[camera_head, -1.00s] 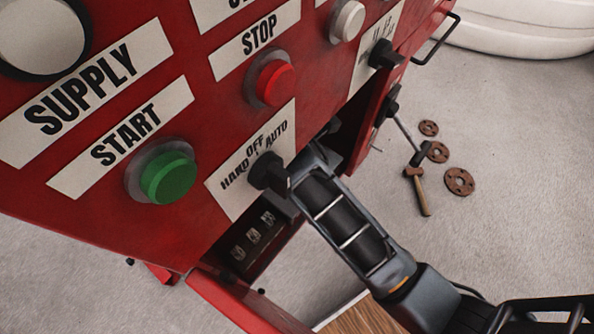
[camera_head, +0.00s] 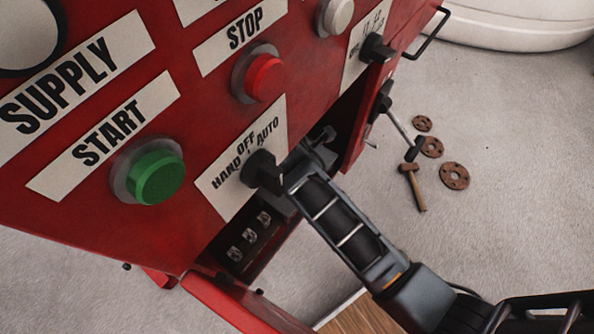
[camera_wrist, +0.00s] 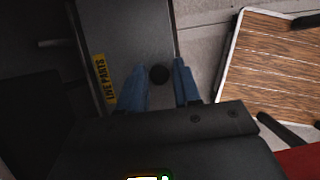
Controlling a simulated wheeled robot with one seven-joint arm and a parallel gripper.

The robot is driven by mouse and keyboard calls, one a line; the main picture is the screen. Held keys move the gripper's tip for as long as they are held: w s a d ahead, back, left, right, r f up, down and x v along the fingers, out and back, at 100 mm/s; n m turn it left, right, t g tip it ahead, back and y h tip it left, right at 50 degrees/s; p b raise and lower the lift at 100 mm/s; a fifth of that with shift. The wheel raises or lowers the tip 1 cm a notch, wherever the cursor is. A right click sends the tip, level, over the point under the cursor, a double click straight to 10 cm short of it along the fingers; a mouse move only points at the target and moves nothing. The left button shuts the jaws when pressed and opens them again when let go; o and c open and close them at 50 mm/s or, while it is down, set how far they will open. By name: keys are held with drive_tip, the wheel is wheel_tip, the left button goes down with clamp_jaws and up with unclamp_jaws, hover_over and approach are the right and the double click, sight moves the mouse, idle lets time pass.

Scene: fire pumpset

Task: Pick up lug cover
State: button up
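The lug cover appears to be the grey plate (camera_wrist: 128,45) with a yellow "LIVE PARTS" label and a round black knob (camera_wrist: 159,74) in the wrist view. My gripper (camera_wrist: 158,78) has its two blue-grey fingers apart, one to each side of the knob and a little below it in the picture. I cannot tell how deep the fingers are relative to the knob. In the head view my gripper (camera_head: 318,145) reaches into the opening under the red control panel. I cannot make out the cover there. Several metal lugs (camera_head: 250,236) show in the open compartment.
The red panel (camera_head: 200,220) with its black selector switch (camera_head: 262,171) is close to my wrist. A wood-topped surface (camera_wrist: 275,70) lies to the right in the wrist view. A hammer (camera_head: 412,180) and rusty flanges (camera_head: 454,176) lie on the floor.

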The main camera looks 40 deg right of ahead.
clamp_jaws()
drive_tip(key=shift+r, duration=0.2)
